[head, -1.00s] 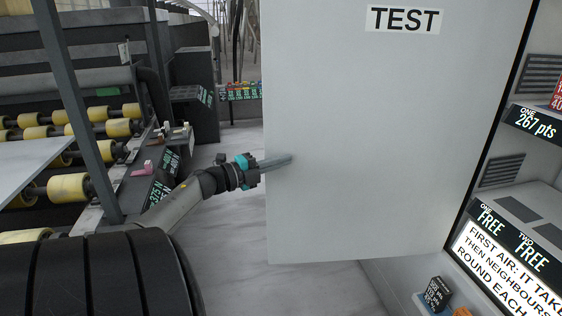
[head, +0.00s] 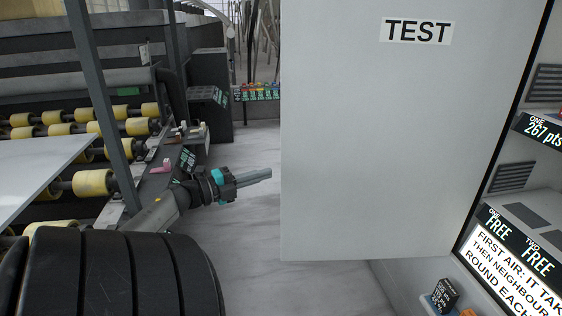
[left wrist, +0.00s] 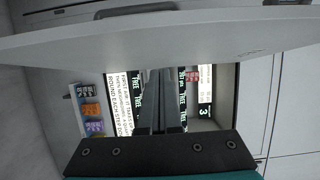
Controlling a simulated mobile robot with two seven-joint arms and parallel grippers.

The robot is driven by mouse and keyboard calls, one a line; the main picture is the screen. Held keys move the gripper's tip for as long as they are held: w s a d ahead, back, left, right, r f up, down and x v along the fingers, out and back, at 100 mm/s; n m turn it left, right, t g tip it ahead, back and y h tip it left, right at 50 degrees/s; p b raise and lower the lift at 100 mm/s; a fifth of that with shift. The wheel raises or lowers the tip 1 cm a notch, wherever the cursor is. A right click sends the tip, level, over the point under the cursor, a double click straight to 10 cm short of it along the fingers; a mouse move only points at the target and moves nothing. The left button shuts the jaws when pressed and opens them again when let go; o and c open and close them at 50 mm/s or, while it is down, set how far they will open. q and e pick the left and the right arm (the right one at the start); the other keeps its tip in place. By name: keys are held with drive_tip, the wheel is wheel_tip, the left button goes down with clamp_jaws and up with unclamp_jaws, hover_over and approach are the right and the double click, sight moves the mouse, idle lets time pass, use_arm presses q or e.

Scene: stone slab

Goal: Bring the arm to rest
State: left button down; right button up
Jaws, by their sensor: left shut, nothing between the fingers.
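My left gripper (head: 260,174) is shut and empty. In the head view it points right, a little left of the edge of a large grey panel (head: 370,150) labelled TEST, with a small gap of floor showing between them. In the left wrist view the fingers (left wrist: 161,100) lie together in the middle, and a pale panel edge (left wrist: 160,38) spans the upper part of the picture. My left arm (head: 165,208) comes in from the lower left. My right gripper does not show.
Racks of yellow rollers (head: 92,183) and a pale sheet (head: 35,170) stand at left. A dark post (head: 100,100) rises before them. Lit shelves with signs (head: 510,260) are at right. Open pale floor (head: 255,245) lies between.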

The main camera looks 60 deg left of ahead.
use_arm(q)
drive_tip(key=shift+s, duration=0.25)
drive_tip(key=s+d+f+n+g+y, duration=0.2)
drive_tip(key=s+d+f+n, duration=0.15)
drive_tip(key=f, duration=0.75)
drive_tip(key=s+d+f+n+g+y, duration=0.1)
drive_tip(key=s+d+f+n+g, duration=0.3)
drive_tip(key=f, duration=0.8)
drive_tip(key=s+d+f+n+g+y, duration=0.15)
drive_tip(key=f+n, duration=0.35)
drive_tip(key=f, duration=0.6)
drive_tip(key=s+d+f+n+g, duration=0.35)
drive_tip(key=s+d+f, duration=0.45)
drive_tip(key=d+f, duration=0.45)
drive_tip(key=s+d+f+g+h, duration=0.1)
drive_tip(key=s+d+f+g, duration=0.2)
drive_tip(key=d, duration=0.6)
drive_tip(key=s+d+f+g+h, duration=0.2)
drive_tip(key=s+d+f+g, duration=0.1)
drive_tip(key=s+d, duration=0.5)
drive_tip(key=shift+s+d+f, duration=0.2)
drive_tip(key=shift+d+f, duration=0.35)
drive_tip(key=shift+d, duration=0.25)
drive_tip(key=shift+w+h, duration=0.1)
drive_tip(key=shift+h, duration=0.15)
